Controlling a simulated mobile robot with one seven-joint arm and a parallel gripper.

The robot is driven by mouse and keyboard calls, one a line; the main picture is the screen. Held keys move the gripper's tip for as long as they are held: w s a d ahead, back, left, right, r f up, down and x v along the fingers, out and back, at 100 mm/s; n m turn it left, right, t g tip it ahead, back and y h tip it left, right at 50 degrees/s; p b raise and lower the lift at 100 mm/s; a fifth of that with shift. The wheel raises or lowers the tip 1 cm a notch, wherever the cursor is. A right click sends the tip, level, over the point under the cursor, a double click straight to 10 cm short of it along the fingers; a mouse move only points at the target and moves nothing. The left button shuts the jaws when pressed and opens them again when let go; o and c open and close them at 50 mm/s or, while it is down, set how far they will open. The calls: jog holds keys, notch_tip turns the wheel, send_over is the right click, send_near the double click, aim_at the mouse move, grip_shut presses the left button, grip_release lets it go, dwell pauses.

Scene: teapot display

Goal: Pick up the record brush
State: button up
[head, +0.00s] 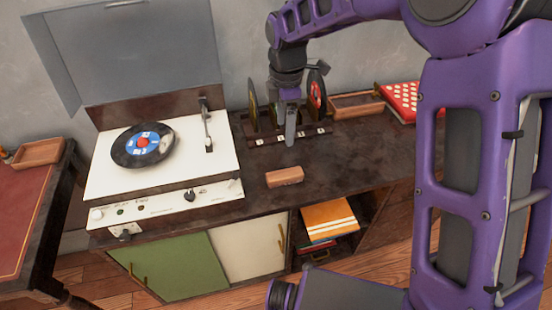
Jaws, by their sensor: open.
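The record brush appears to be the small brown wooden block (285,177) lying on the dark cabinet top (345,160), in front of the record rack. My gripper (290,140) points downward behind the block and a little above the cabinet top, in front of the rack. It is open, and I see nothing between its fingers. The fingers are seen nearly edge-on, so the gap between them is hard to make out. The gripper is apart from the block.
A record rack (262,139) with upright records stands close around my gripper. A turntable (185,150) with a record and raised lid is at left. A wooden tray (357,105) and a red dotted object (400,97) sit at back right. Cabinet top right of the block is clear.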

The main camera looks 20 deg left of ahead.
jog(key=b, duration=0.2)
send_over(285, 174)
jog(key=f, duration=1.2)
jog(key=shift+w+a+f, duration=0.15)
jog(key=shift+w+a, duration=0.15)
jog(key=shift+a, duration=0.05)
jog(key=f, duration=0.4)
jog(key=shift+s+d+f+b, duration=0.1)
jog(key=shift+s+d+b, duration=0.2)
jog(key=shift+b, duration=0.1)
jog(key=shift+f, duration=0.55)
grip_shut()
